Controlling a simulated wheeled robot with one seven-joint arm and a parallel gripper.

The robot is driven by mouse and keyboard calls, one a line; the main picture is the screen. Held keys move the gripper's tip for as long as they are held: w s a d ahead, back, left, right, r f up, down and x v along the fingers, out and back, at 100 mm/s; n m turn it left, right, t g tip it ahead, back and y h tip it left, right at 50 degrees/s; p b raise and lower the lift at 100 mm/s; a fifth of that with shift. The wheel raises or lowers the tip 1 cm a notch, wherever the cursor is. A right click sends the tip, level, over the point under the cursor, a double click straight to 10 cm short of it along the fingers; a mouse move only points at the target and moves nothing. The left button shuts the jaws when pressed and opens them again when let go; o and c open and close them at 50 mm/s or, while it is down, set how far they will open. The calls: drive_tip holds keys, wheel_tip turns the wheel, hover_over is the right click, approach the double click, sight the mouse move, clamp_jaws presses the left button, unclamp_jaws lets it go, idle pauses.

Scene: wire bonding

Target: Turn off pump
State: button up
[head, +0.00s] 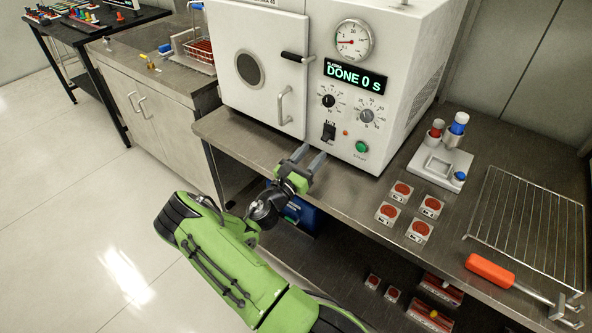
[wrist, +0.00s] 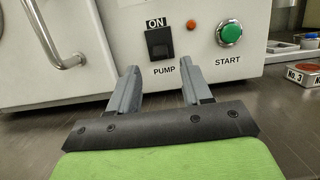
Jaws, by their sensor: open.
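The pump switch (wrist: 160,43) is a black rocker on the white front of the plasma machine (head: 268,32). In the wrist view it has an "ON" label above it and "PUMP" below. The switch also shows in the head view (head: 328,131), left of the small red light. My gripper (head: 308,156) is open and empty, in front of the machine and below the switch. In the wrist view its two fingers (wrist: 156,80) point toward the panel, with the switch between and just beyond their tips. I see no contact with the switch.
A green START button (wrist: 230,34) sits right of the switch. The door handle (head: 284,105) is to the left. Several red-topped numbered pieces (head: 401,191), a dispenser stand (head: 440,160), a wire rack (head: 530,220) and an orange-handled tool (head: 490,270) occupy the bench's right side.

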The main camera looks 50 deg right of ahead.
drive_tip(key=p+v, duration=0.1)
drive_tip(key=v, duration=0.9)
drive_tip(key=shift+r, duration=0.1)
